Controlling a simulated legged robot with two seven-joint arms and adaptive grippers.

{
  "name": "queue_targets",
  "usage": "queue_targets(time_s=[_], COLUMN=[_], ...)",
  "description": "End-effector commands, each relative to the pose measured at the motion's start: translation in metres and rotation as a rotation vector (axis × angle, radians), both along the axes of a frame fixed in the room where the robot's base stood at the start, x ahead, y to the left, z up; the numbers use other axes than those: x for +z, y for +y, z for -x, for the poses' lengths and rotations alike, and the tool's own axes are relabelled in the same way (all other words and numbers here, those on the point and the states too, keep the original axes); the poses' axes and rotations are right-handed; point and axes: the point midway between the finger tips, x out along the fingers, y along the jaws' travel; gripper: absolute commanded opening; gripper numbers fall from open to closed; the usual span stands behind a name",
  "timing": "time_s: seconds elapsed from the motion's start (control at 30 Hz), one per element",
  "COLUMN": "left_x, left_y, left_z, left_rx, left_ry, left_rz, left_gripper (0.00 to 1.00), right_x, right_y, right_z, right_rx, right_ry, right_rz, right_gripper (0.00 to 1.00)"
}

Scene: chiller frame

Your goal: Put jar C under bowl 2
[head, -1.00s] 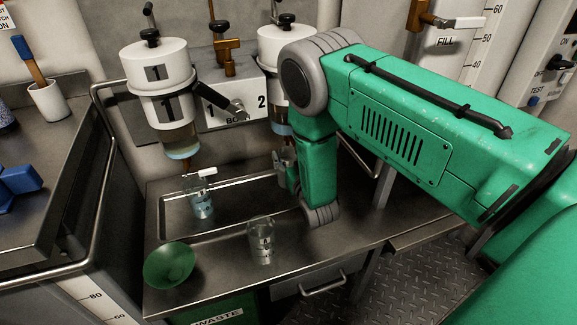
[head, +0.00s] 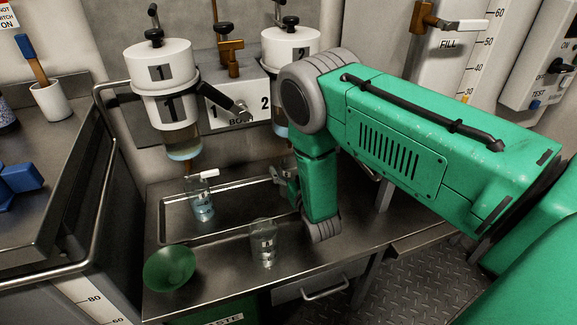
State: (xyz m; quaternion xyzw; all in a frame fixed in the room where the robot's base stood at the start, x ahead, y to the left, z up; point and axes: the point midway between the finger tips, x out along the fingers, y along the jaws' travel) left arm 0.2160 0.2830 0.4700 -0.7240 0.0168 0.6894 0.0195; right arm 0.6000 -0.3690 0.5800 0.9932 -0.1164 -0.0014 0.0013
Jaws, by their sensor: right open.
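Bowl 2 (head: 290,43) is the white cylinder marked 2 at the back, its lower part partly hidden behind my right arm. A clear jar (head: 263,243) stands upright on the bare steel counter in front of the tray; its small label is too small to read. Another clear jar (head: 202,206) stands in the tray below bowl 1 (head: 163,85); its letter cannot be read either. My right gripper (head: 281,180) is open, low over the right part of the tray below bowl 2, partly hidden by my forearm. It is apart from both jars. My left gripper is not in view.
The shallow steel tray (head: 170,237) has a raised rim. A green dish (head: 169,267) lies at the counter's front left. A valve block (head: 235,95) with a black lever sits between the bowls. A white-handled tap (head: 205,175) hangs under bowl 1.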

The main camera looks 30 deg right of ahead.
Motion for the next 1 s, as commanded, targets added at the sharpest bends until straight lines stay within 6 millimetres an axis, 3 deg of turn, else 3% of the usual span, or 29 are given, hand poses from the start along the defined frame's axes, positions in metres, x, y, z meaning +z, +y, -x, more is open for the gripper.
queue_targets(time_s=[0.3, 0.5, 0.7, 1.0], left_x=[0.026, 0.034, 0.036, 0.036], left_y=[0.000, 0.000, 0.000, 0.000], left_z=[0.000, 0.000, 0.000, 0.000], left_rx=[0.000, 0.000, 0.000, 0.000], left_ry=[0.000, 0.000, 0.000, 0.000], left_rz=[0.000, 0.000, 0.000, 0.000], left_gripper=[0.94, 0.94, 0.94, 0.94], right_x=[0.002, 0.001, 0.001, 0.000], right_y=[0.015, 0.023, 0.026, 0.026], right_z=[0.065, 0.096, 0.108, 0.108], right_rx=[-0.001, 0.000, 0.000, 0.000], right_ry=[0.005, 0.003, 0.000, -0.001], right_rz=[0.001, -0.001, 0.000, 0.000], right_gripper=[0.71, 0.71, 0.71, 0.71])
